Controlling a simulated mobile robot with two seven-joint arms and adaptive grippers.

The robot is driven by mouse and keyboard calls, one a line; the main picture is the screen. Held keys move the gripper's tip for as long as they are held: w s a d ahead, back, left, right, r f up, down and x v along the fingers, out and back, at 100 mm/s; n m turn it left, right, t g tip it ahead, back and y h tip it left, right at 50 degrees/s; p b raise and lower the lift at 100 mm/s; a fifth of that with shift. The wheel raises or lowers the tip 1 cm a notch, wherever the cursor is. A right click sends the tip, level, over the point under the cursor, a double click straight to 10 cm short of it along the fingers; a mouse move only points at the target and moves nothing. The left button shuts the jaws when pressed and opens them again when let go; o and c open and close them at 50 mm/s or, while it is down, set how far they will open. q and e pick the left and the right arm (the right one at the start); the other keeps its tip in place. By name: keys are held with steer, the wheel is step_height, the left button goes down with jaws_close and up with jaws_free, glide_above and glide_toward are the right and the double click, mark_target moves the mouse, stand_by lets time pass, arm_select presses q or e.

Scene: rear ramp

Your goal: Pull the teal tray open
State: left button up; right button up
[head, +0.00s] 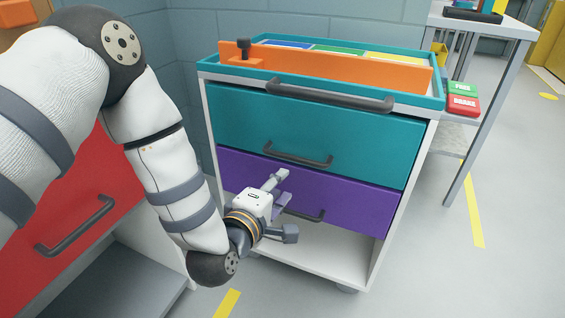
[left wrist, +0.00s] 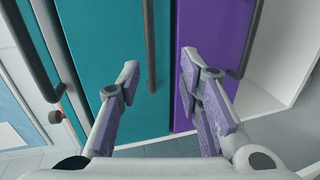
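The teal drawer front (head: 340,145) is in the upper part of a white cart, with a dark bar handle (head: 298,155) across it. It looks closed. The drawer (left wrist: 115,40) and its handle (left wrist: 151,45) also show in the left wrist view. My left gripper (head: 283,188) appears in front of the purple drawer, just below the teal drawer's handle in the head view. In the left wrist view, my left gripper (left wrist: 159,65) is open, with the teal handle appearing between its spread fingers. I see no contact; the remaining gap is unclear. My right gripper is not in view.
The purple drawer (head: 350,203) below has its own handle (left wrist: 245,40). The cart's teal top (head: 210,67) has a dark rail (head: 330,95) in front and an orange divider (head: 350,68). A red drawer (head: 75,200) stands left. A table (head: 480,22) stands right; floor beyond it is open.

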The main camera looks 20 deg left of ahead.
mark_target(299, 161)
arm_select(q)
steer(key=x, duration=0.4)
steer(key=r+b+x, duration=0.1)
steer(key=x, duration=0.3)
steer(key=b+x, duration=0.1)
steer(key=x, duration=0.3)
steer(key=shift+w+r, duration=0.3)
steer(key=shift+w, duration=0.05)
jaws_close()
